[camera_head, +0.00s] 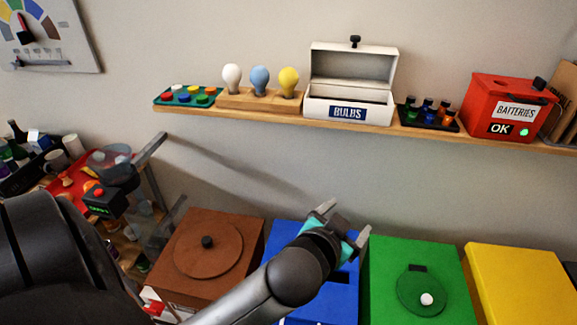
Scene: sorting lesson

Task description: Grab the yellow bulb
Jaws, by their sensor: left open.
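The yellow bulb (289,80) stands upright in a wooden block (257,100) on the wall shelf, at the right end of a row of three bulbs. A blue bulb (260,79) is just left of it and a white bulb (232,77) is at the left end. My left gripper (346,219) is open and empty, with teal parts at its fingers. It is well below the shelf, lower right of the yellow bulb, above the blue box. My right gripper does not show.
On the shelf (270,117) are a green button tray (186,95), an open white BULBS box (347,106), a small bottle rack (427,117) and a red BATTERIES box (511,105). Brown (205,250), blue (290,242), green (405,255) and yellow (520,275) boxes stand below.

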